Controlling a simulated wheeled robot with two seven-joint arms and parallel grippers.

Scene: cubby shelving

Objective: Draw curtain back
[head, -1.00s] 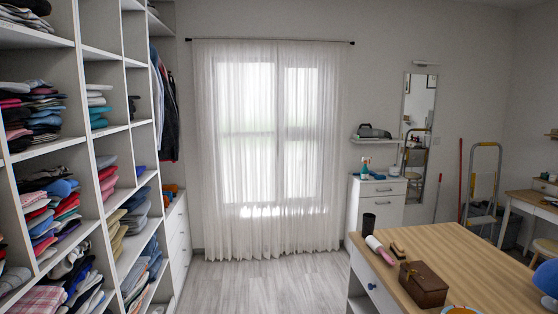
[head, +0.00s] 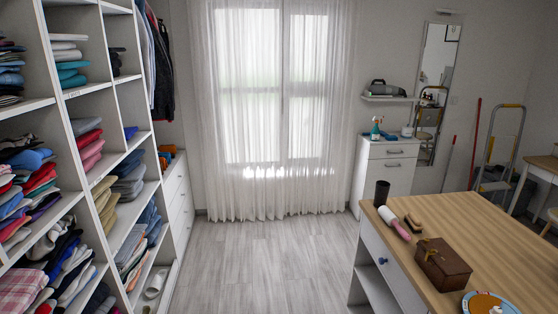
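A sheer white curtain (head: 232,172) hangs straight ahead across the far wall, drawn over the whole window (head: 255,110). Light comes through it, and its hem hangs just above or at the floor. The curtain's top and its rod are out of the picture now. Neither of my grippers shows in the head view.
Cubby shelving with folded clothes (head: 92,140) lines the left. A wooden-topped table (head: 460,225) with a brown box (head: 442,266) fills the right front. A white cabinet (head: 384,172) stands right of the curtain. The grey floor (head: 262,258) between is clear.

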